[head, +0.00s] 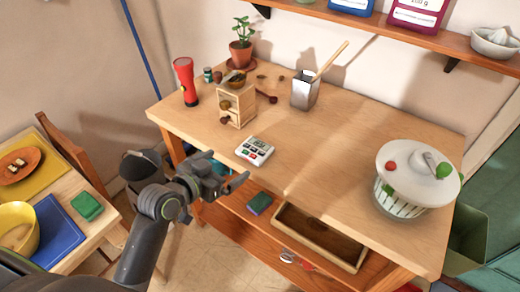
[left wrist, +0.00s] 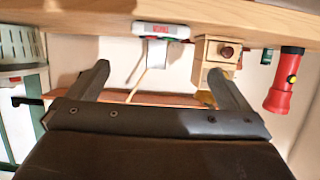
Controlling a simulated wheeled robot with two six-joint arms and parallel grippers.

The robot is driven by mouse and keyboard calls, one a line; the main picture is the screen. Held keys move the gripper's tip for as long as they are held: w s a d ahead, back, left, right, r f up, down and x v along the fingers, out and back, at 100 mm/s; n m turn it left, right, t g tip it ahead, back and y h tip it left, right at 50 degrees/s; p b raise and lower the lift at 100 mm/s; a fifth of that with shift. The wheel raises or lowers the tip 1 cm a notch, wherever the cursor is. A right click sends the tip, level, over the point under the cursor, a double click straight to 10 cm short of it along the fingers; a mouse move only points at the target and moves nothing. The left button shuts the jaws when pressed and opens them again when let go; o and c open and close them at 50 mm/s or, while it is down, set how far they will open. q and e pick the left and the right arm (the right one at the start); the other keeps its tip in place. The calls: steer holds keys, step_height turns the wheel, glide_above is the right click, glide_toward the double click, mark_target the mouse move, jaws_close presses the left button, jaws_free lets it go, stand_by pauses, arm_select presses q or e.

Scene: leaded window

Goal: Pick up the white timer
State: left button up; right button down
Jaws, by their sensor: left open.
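The white timer (head: 254,151) lies on the wooden worktop near its front edge, with a grey display and coloured buttons facing up. My left gripper (head: 228,168) is open and empty, just in front of the worktop edge and to the lower left of the timer, apart from it. In the left wrist view, which looks upside down, the timer (left wrist: 160,29) shows edge-on at the worktop's edge, between and beyond the two open fingers (left wrist: 158,70). My right gripper is in neither view.
A wooden grinder (head: 237,104) stands behind the timer, with a red torch (head: 186,82) to its left. A metal container (head: 305,92) and a salad spinner (head: 407,179) stand farther right. Below the worktop are an open drawer (head: 318,243) and a sponge (head: 259,203). The worktop right of the timer is clear.

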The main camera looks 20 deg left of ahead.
arm_select(q)
steer(key=p, duration=0.1)
glide_toward(254, 149)
steer(key=x, duration=0.4)
steer(key=shift+w, duration=0.3)
steer(key=shift+w+d+f, duration=0.15)
steer(key=shift+w+f, duration=0.15)
steer(key=shift+w, duration=0.1)
steer(key=shift+w+d+p, duration=0.2)
steer(key=shift+w+p, duration=0.1)
steer(key=shift+w, duration=0.1)
steer(key=x, duration=0.3)
steer(key=shift+p, duration=0.4)
steer(key=shift+w+d+f, duration=0.2)
steer(key=shift+w+f, duration=0.2)
steer(key=shift+w, duration=0.2)
steer(key=c, duration=0.9)
steer(key=shift+r, duration=0.1)
